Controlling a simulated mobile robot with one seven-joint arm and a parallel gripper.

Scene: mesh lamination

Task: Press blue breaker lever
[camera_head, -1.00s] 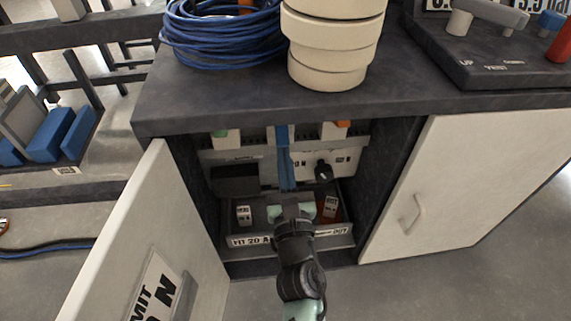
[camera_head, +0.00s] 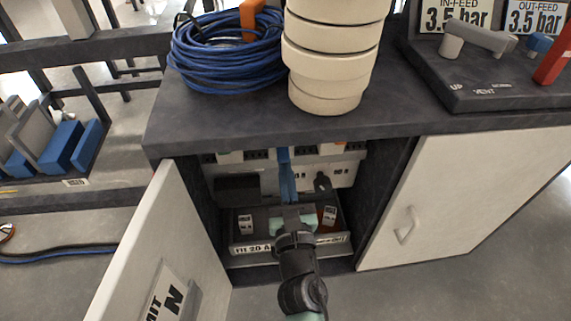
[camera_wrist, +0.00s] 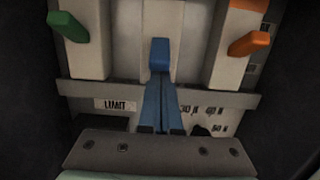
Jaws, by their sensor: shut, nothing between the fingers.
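The blue breaker lever (camera_wrist: 159,55) sits on a pale breaker body in the wrist view, between a green lever (camera_wrist: 68,27) on the left and an orange lever (camera_wrist: 250,43) on the right. My gripper (camera_wrist: 160,84) is shut and empty, its two long blue fingers side by side. The fingertips are right below the blue lever in the wrist view; I cannot tell whether they touch it. In the head view my gripper (camera_head: 284,154) reaches into the open cabinet, and the worktop's edge hides the levers' upper parts.
The cabinet's left door (camera_head: 160,255) stands open beside my arm; the right door (camera_head: 465,195) is closed. A drawer-like tray (camera_head: 255,247) lies under the gripper. Blue cable (camera_head: 225,60) and stacked cream rings (camera_head: 330,60) stand on the worktop (camera_head: 390,115) above.

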